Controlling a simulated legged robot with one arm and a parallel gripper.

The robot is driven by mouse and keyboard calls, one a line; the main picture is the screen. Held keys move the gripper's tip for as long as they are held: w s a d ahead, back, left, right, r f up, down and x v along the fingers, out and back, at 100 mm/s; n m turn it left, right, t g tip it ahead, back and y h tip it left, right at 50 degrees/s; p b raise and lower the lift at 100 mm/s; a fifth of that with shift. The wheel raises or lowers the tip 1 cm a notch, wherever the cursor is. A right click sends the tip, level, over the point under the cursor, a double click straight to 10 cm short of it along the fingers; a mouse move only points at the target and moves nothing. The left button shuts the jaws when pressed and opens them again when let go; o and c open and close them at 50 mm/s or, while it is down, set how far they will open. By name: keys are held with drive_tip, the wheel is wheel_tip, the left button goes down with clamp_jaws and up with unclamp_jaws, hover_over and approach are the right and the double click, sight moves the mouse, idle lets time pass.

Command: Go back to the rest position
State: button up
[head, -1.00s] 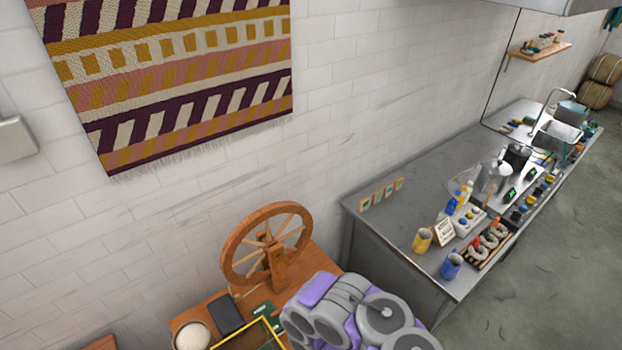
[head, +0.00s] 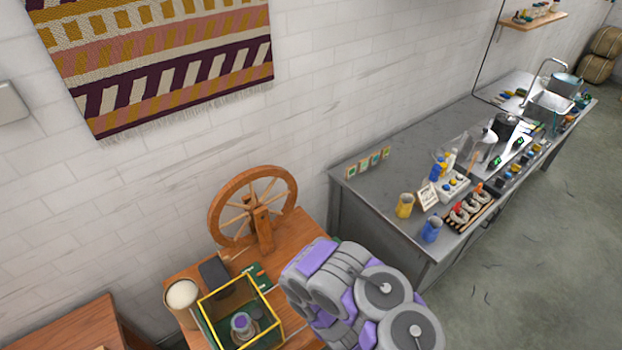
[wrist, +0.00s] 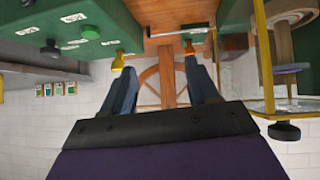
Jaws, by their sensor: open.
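My gripper (wrist: 164,88) shows in the wrist view with its two dark fingers spread apart and nothing between them. Beyond the fingers, the wooden spinning wheel (wrist: 148,88) and a table edge appear upside down. In the head view my grey and purple arm is folded at the bottom, right of the wooden table (head: 200,262); the fingers are hidden there. The spinning wheel (head: 262,222) stands upright on that table, left of my arm. A yellow-framed clear box (head: 213,306) stands in front of it, with a round grey and purple thing inside.
A white pot (head: 181,294) and a dark block (head: 214,274) stand beside the box. A grey metal counter (head: 385,185) on the right carries a yellow jug (head: 404,206), a blue jug (head: 431,230) and several small items. Open floor (head: 545,240) lies right of the counter.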

drive_tip(key=w+d+r+m+h+b, duration=0.2)
drive_tip(key=w+d+r+h+b, duration=0.3)
drive_tip(key=w+d, duration=0.45)
drive_tip(key=s+d+r+m+g+h+b, duration=0.3)
drive_tip(key=s+d+r+m+b, duration=0.1)
drive_tip(key=d+r, duration=0.5)
drive_tip(key=s+a+r+g+y+b, duration=0.1)
drive_tip(key=s+r, duration=0.4)
drive_tip(key=s, duration=0.6)
drive_tip(key=s+a+r+g+y+b, duration=0.1)
drive_tip(key=s+a+r+g+b, duration=0.2)
drive_tip(key=s, duration=0.8)
drive_tip(key=s+a+r+m+g+y+b, duration=0.1)
drive_tip(key=s+a+r+g+b, duration=0.2)
drive_tip(key=s+r+b, duration=0.3)
drive_tip(key=s+r, duration=0.1)
drive_tip(key=s, duration=0.3)
drive_tip(key=shift+s+r, duration=0.2)
drive_tip(key=shift+s, duration=0.2)
